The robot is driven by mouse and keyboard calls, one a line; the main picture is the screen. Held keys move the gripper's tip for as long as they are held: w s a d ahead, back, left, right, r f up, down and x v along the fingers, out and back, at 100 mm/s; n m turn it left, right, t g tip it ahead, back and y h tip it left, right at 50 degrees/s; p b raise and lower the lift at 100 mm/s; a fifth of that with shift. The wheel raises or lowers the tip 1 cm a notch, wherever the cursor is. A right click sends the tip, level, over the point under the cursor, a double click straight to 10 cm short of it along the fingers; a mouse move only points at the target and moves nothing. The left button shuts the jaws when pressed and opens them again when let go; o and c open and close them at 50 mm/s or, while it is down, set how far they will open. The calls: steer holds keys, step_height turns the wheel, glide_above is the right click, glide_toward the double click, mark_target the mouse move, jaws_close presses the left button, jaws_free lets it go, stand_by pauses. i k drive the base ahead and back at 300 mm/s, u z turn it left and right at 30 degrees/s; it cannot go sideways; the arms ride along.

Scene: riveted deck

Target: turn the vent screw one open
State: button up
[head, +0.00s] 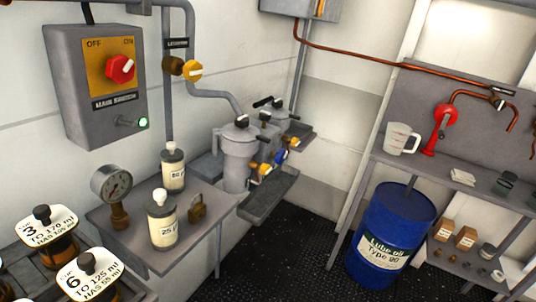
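Two grey filter housings stand side by side against the wall in the middle of the head view. The nearer housing (238,160) is the larger in view, and a small knob (241,121) sits on its lid. The farther housing (275,118) is partly hidden behind it and has a dark knob (278,103) on top. Either knob could be a vent screw; I cannot read a number on them or tell how far they are turned. A black lever (263,102) shows between them. My gripper is not in view.
Yellow and blue valve handles (281,156) project in front of the housings above a drip tray (268,198). A shelf (205,228) with bottles, gauge and padlock stands nearer left. A blue drum (393,225) stands right. Dark floor between is clear.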

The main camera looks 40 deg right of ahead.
mark_target(265, 169)
steer(key=z, duration=0.6)
steer(key=i, duration=1)
steer(key=z, duration=0.8)
steer(key=k, duration=0.75)
steer(key=z, duration=0.2)
steer(key=i, duration=0.85)
steer(key=u, duration=0.1)
